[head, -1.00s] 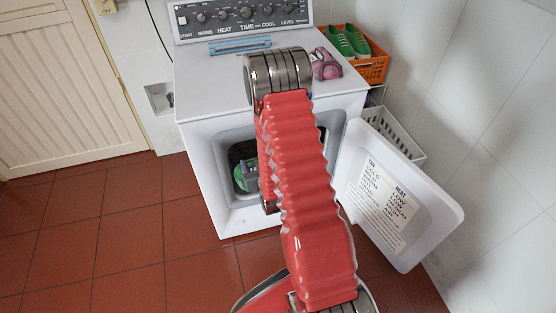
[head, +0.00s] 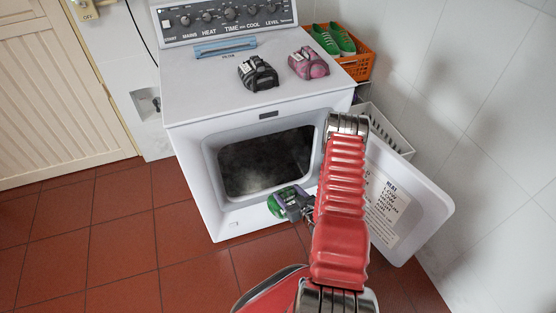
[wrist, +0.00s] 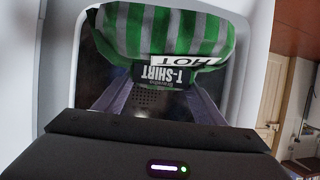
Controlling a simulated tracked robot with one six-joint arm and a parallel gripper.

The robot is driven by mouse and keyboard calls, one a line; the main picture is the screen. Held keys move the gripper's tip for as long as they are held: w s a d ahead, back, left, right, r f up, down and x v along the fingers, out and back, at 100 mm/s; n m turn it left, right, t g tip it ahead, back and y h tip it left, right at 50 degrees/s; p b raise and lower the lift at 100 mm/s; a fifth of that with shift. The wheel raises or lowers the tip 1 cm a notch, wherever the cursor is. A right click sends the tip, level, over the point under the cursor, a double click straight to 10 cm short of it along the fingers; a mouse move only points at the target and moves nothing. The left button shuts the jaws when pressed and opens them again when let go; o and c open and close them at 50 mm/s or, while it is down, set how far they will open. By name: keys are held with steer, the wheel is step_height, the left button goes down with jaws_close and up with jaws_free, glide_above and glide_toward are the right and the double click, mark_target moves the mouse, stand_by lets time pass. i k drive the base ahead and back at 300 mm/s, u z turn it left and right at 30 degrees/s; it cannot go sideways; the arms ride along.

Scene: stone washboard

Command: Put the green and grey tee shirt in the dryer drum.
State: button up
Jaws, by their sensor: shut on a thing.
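The green and grey tee shirt (head: 280,205) is a rolled bundle with a T-SHIRT label. In the wrist view the striped shirt (wrist: 175,32) fills the top centre, with the dark drum behind it. My gripper (head: 293,203) is shut on the shirt. The head view shows them by the lower right edge of the dryer opening; whether the shirt is in front of or past the rim I cannot tell. The dryer drum (head: 262,160) is dark and looks empty in its visible part. My red arm covers the opening's right side.
The white dryer door (head: 415,190) stands open to the right. On the dryer top (head: 215,95) lie a black and grey bundle (head: 257,74), a pink bundle (head: 310,63) and a blue item (head: 225,47). An orange crate (head: 360,65) with green shoes and a white basket (head: 385,130) stand right.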

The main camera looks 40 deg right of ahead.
mark_target(246, 175)
steer(key=u, duration=0.1)
steer(key=i, duration=1)
